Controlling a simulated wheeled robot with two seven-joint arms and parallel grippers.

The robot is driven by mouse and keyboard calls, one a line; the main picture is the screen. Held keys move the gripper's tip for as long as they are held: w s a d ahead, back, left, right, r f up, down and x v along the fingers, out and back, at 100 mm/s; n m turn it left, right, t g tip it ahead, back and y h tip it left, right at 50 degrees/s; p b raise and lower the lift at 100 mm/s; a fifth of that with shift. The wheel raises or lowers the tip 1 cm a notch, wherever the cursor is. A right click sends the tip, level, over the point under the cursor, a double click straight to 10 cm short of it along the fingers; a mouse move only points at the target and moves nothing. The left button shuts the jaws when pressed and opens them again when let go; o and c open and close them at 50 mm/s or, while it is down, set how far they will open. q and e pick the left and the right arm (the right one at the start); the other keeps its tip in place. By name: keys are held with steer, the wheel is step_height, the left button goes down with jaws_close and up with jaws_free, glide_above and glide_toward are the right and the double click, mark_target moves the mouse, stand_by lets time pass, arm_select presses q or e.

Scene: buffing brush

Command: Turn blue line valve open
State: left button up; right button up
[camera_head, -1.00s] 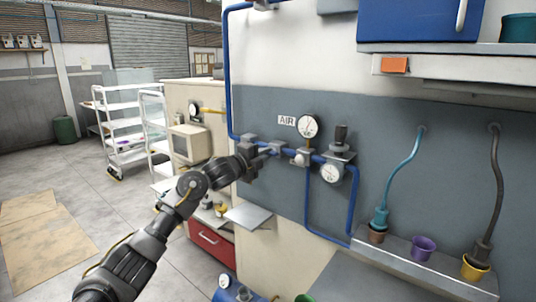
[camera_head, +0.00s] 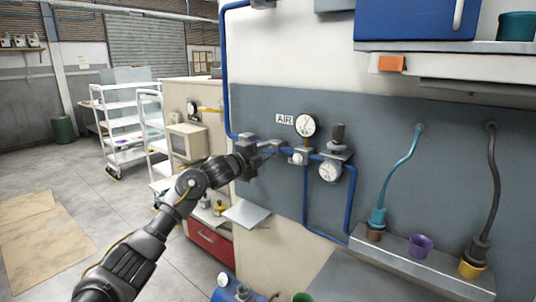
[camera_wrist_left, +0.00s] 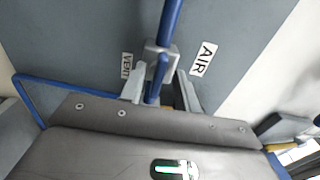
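The blue line (camera_head: 228,75) runs down the wall and turns right behind my left gripper (camera_head: 268,153). In the left wrist view the blue pipe (camera_wrist_left: 171,20) enters a grey valve body (camera_wrist_left: 160,57). A blue valve handle (camera_wrist_left: 154,82) points down from it, between the two light grey fingers of my left gripper (camera_wrist_left: 162,92). The fingers are apart, with gaps visible beside the handle. In the head view the valve is mostly hidden by the gripper. My right gripper is not in view.
A round gauge (camera_head: 305,125) and a regulator with a second gauge (camera_head: 329,171) stand right of my gripper on the line. A small grey shelf (camera_head: 247,214) juts out below. Hoses and colored cups (camera_head: 420,246) are farther right.

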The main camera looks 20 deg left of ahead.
arm_select(q)
steer(key=shift+s+a+f, duration=0.1)
steer(key=shift+s+a, duration=0.05)
steer(key=b+v, duration=0.3)
steer(key=v, duration=0.7)
steer(key=shift+s, duration=0.2)
